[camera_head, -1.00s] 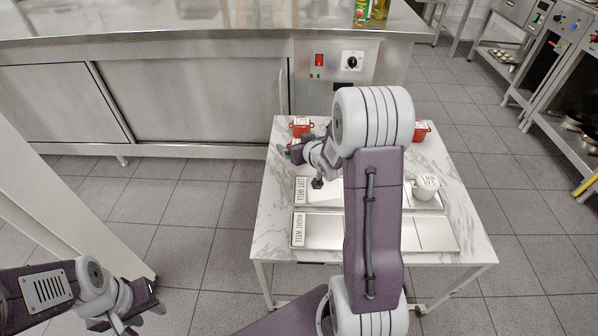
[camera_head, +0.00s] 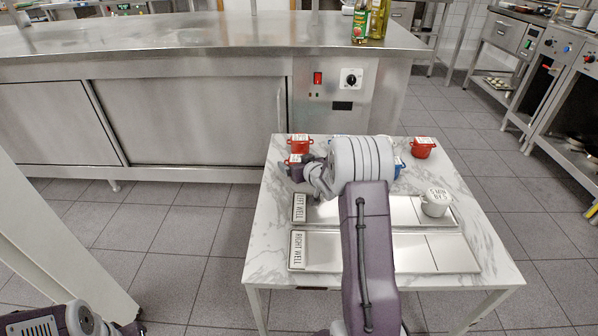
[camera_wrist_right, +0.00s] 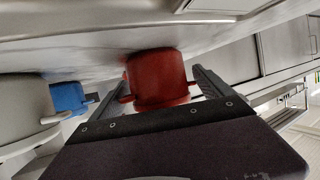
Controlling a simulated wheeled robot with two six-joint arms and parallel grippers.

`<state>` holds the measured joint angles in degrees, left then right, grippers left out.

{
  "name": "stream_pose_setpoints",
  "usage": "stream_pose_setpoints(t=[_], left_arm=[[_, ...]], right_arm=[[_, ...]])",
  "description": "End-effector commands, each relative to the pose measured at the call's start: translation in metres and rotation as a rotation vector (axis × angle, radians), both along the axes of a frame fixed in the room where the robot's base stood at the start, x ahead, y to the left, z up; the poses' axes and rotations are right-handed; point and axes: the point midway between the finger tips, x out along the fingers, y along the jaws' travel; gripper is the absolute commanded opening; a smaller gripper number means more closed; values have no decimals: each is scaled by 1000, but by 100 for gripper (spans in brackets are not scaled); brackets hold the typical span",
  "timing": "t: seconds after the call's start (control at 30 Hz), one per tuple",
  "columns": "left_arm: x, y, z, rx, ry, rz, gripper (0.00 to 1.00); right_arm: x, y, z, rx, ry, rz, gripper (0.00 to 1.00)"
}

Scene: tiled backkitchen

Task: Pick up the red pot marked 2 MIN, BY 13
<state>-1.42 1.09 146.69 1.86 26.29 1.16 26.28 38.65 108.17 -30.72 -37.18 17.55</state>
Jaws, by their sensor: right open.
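My right gripper (camera_head: 287,168) is at the nearer left pot, low over the table. In the right wrist view a red pot (camera_wrist_right: 157,76) stands between the open fingers of my right gripper (camera_wrist_right: 163,84), with its handles toward them. I cannot tell whether the fingers touch it. My left arm is cut off at the lower left, its jaws out of frame.
A white pot (camera_head: 436,203) stands at the right end of the LEFT WELL tray (camera_head: 404,211). The RIGHT WELL tray (camera_head: 400,254) is empty. A blue pot (camera_head: 399,166) is partly hidden behind my right arm. A steel counter (camera_head: 200,45) stands behind the table.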

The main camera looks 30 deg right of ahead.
Motion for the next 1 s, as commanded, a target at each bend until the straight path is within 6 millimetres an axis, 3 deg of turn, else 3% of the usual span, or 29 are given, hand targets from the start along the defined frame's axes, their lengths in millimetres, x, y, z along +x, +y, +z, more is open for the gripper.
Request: stream_pose_setpoints(t=[0.1, 0.33, 0.37, 0.63, 0.87, 1.0], left_arm=[[0, 0, -8, 0, 0, 0, 36], [0, 0, -6, 0, 0, 0, 36], [0, 0, -6, 0, 0, 0, 36], [0, 0, -6, 0, 0, 0, 36], [0, 0, -6, 0, 0, 0, 36], [0, 0, 3, 0, 0, 0, 36]], right_arm=[[14, -2, -8, 1, -1, 0, 90], [16, -2, -6, 1, 0, -1, 90], [16, -2, -6, 1, 0, -1, 85], [16, -2, -6, 1, 0, -1, 10], [16, -2, -4, 0, -2, -1, 8], [16, -2, 8, 0, -3, -1, 8]])
